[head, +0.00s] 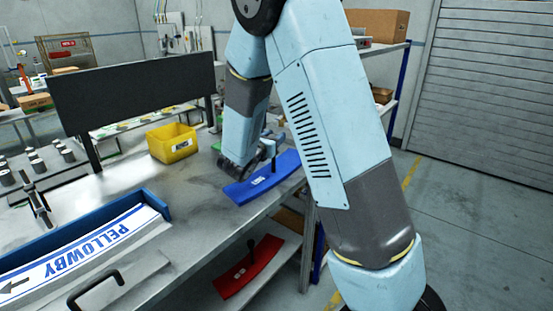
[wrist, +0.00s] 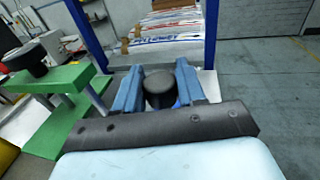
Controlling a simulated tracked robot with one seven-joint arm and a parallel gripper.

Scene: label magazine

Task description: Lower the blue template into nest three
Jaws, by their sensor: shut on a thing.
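The blue template (head: 250,188) is a long, slightly curved blue piece with a small white label, at the front edge of the bench in the head view. My gripper (wrist: 160,92) is shut on its black knob (wrist: 160,77), which sits between the two blue fingers in the wrist view. In the head view my gripper (head: 269,148) is at the template's far side, partly behind my arm. Most of the template is hidden in the wrist view. I cannot tell whether it hangs clear of the bench. I cannot make out nest three.
A green piece with a black knob (wrist: 30,62) stands left of my gripper. A yellow bin (head: 172,145) is on the bench. A blue tray (head: 80,232) holds PELLOWBY labels at front left. A red template (head: 248,268) lies on the lower shelf. Bench between tray and template looks clear.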

